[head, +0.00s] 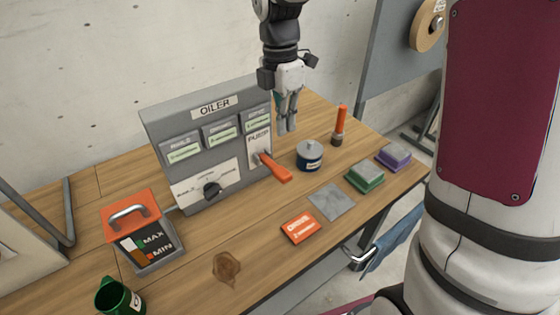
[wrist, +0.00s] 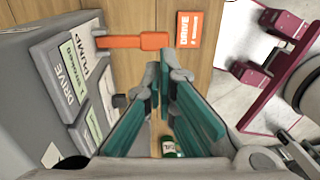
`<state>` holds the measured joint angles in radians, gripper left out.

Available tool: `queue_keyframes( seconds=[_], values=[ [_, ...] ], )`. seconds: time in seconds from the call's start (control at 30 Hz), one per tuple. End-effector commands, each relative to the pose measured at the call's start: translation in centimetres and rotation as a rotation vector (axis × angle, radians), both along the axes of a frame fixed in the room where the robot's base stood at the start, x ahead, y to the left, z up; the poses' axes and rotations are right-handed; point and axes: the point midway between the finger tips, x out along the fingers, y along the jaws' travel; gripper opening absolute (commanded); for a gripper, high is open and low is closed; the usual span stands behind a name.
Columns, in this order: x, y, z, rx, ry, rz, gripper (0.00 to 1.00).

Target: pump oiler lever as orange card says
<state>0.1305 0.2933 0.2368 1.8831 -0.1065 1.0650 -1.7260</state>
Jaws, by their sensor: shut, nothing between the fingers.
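The grey oiler box (head: 215,150) stands on the table, with several labelled plates and a dark selector knob (head: 212,190). Its orange lever (head: 276,172) sticks out from the PUMP plate towards the table's front, sloping down. The lever also shows in the wrist view (wrist: 135,41). The orange card (head: 301,228) lies flat in front of the box. In the wrist view the card (wrist: 188,29) reads DRIVE; its second line is too small to read. My gripper (head: 287,128) is shut and empty, pointing down above and behind the lever, apart from it.
A blue tin (head: 310,155) and an orange-handled tool (head: 339,127) stand right of the lever. A grey sheet (head: 332,201), a green block (head: 365,178) and a purple block (head: 393,157) lie nearby.

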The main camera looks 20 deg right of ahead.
Motion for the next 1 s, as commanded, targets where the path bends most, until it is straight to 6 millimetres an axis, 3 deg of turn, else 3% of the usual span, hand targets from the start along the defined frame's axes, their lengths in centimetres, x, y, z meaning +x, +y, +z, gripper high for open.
queue_keyframes(
  seconds=[0.03, 0.23, 0.63, 0.77, 1.0],
  values=[
    [0.8, 0.4, 0.4, -0.004, 0.009, 0.004, 0.0],
    [1.2, 0.9, 1.9, -0.009, 0.045, 0.005, 0.0],
    [1.1, 0.9, 1.8, -0.009, 0.048, 0.004, 0.0],
    [0.8, 0.9, 0.6, -0.01, 0.051, 0.004, 0.0],
    [0.2, 0.7, -3.8, -0.009, 0.053, 0.004, 0.0]
  ],
)
